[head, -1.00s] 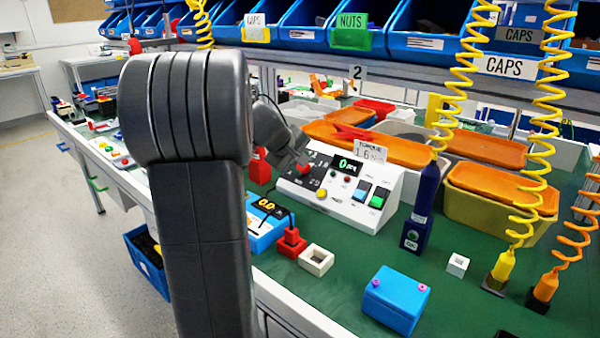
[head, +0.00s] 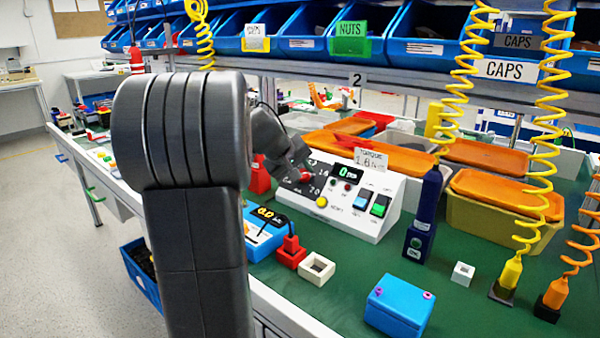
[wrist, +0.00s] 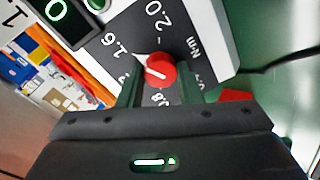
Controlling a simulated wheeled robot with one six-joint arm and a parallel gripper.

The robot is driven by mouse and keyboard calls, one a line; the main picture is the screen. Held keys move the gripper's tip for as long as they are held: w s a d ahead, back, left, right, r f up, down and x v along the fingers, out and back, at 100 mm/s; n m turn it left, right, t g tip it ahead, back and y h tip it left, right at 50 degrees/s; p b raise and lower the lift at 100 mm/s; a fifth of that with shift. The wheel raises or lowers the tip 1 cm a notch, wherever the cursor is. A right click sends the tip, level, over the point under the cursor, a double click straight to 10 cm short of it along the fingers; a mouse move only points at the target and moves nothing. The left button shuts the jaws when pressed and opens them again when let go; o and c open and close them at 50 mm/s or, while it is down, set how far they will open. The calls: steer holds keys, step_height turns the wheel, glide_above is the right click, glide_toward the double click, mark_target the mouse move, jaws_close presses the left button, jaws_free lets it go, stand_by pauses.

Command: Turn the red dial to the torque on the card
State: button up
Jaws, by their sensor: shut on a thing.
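The red dial (wrist: 160,72) sits on the dark scale plate of the white control box (head: 372,222). In the wrist view my gripper (wrist: 158,80) has a finger on either side of the dial and is shut on it. The dial's white pointer tip points up-left, close to the 1.6 mark; 2.0 is above it and 0.8 below. In the head view the dial (head: 306,177) is partly hidden by my gripper (head: 302,172). The torque card (head: 371,160) stands on top of the box; its small print appears to read 1.6.
A blue meter (head: 264,235) and a red block (head: 291,253) stand in front. A dark blue tool (head: 424,215) stands to the right.

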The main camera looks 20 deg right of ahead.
steer(key=o, duration=1)
steer(key=p+v, duration=0.3)
steer(key=v, duration=1)
steer(key=shift+s+a+r, duration=0.15)
steer(key=shift+a+r, duration=0.1)
steer(key=b+x, duration=0.3)
steer(key=x, duration=1.1)
steer(key=shift+r, duration=0.1)
